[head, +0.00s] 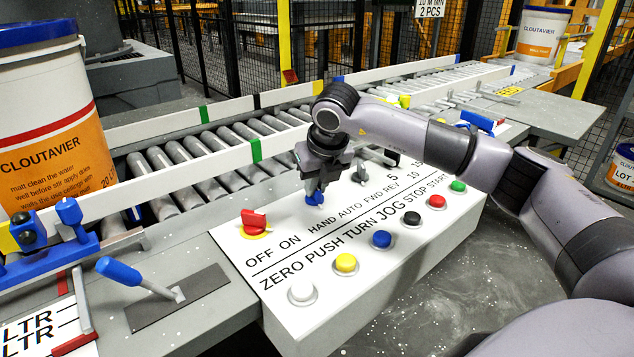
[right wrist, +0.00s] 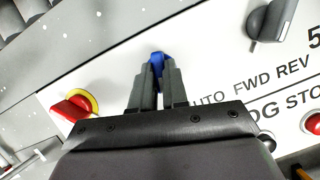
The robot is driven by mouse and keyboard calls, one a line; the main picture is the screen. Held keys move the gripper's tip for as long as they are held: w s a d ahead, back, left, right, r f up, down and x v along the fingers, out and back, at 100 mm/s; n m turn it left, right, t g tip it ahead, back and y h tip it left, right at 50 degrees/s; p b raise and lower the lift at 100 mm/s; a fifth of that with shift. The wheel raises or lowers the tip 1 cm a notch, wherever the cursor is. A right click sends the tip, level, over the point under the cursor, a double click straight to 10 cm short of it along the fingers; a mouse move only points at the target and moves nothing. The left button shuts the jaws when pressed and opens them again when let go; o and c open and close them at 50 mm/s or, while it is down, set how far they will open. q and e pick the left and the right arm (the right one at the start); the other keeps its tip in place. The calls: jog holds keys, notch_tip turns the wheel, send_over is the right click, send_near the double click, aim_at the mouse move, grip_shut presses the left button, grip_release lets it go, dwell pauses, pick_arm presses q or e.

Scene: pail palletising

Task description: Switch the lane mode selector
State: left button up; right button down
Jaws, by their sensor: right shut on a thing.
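The lane mode selector is a small blue knob (head: 314,199) above the HAND AUTO label on the white control panel (head: 345,262). My right gripper (head: 313,187) reaches down onto it from above. In the right wrist view, its two dark fingers (right wrist: 157,82) are shut on the blue knob (right wrist: 157,57), whose top shows between and just beyond the tips. The fingers hide most of the knob, so I cannot tell which way it points. The letters of HAND are hidden in the wrist view. My left gripper is not in view.
A red switch (head: 254,221) on a yellow ring is left of the knob, and a grey selector (head: 359,173) is to its right. Coloured push buttons (head: 382,239) line the panel's front. A roller conveyor (head: 190,160) runs behind. A large pail (head: 50,130) and blue-handled lever (head: 122,271) are at left.

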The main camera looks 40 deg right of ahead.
jog(key=shift+a+f+m+g+h, duration=0.1)
jog(key=shift+f+m+g+h, duration=0.2)
jog(key=shift+m, duration=0.65)
jog(key=shift+a+r+m+g+h, duration=0.1)
jog(key=shift+m+h, duration=0.3)
jog(key=shift+m, duration=0.55)
jog(key=c, duration=1.1)
grip_release()
jog(key=shift+f, duration=0.1)
jog(key=shift+c, duration=0.2)
jog(key=shift+r, duration=0.2)
jog(key=shift+r, duration=0.15)
jog(key=v, duration=0.6)
jog(key=shift+s+r, duration=0.2)
jog(key=shift+r, duration=0.1)
